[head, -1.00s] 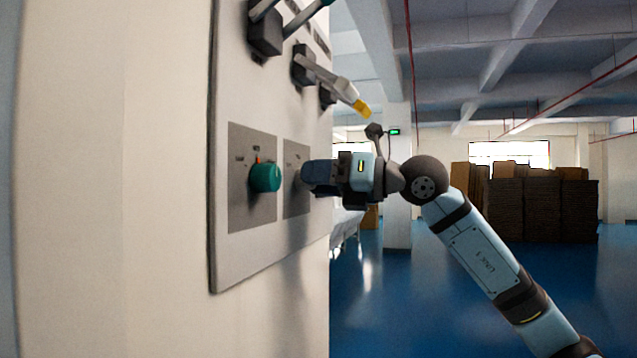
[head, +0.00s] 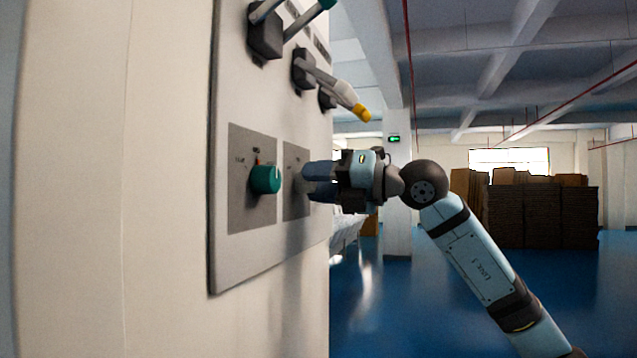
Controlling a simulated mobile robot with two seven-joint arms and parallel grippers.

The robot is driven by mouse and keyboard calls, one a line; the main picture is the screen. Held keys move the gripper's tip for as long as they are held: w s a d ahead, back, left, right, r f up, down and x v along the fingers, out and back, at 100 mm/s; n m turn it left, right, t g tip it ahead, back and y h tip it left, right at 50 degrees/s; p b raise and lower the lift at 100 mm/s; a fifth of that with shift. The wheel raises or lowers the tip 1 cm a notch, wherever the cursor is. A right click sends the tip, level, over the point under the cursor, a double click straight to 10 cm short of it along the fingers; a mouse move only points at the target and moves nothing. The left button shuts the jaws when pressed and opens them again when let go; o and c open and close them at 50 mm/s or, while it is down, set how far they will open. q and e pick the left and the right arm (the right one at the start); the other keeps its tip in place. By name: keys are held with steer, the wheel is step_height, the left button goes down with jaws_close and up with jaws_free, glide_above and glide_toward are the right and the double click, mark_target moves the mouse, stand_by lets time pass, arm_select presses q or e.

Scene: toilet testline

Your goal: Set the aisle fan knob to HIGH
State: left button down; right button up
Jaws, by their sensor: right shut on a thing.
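A grey panel (head: 228,262) on the wall carries two dark grey knob plates. The far plate (head: 294,208) is partly behind my right gripper (head: 308,183). My right gripper reaches in from the right and is shut on the knob at the far plate. That knob is mostly hidden by the fingers, so its pointer is not readable. The lettering on both plates is too small to read. My left gripper is not in view.
Levers stick out from the panel above, one with a yellow tip (head: 361,112), over my right gripper. Another lever with a teal tip (head: 327,4) is higher up. Stacked brown boxes (head: 540,212) stand far back right. Blue floor (head: 400,310) is open.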

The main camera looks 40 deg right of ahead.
steer(key=o, duration=0.9)
steer(key=shift+o, duration=0.2)
steer(key=b+v, duration=0.7)
steer(key=v, duration=0.6)
steer(key=shift+s+b, duration=0.4)
steer(key=shift+d, duration=0.1)
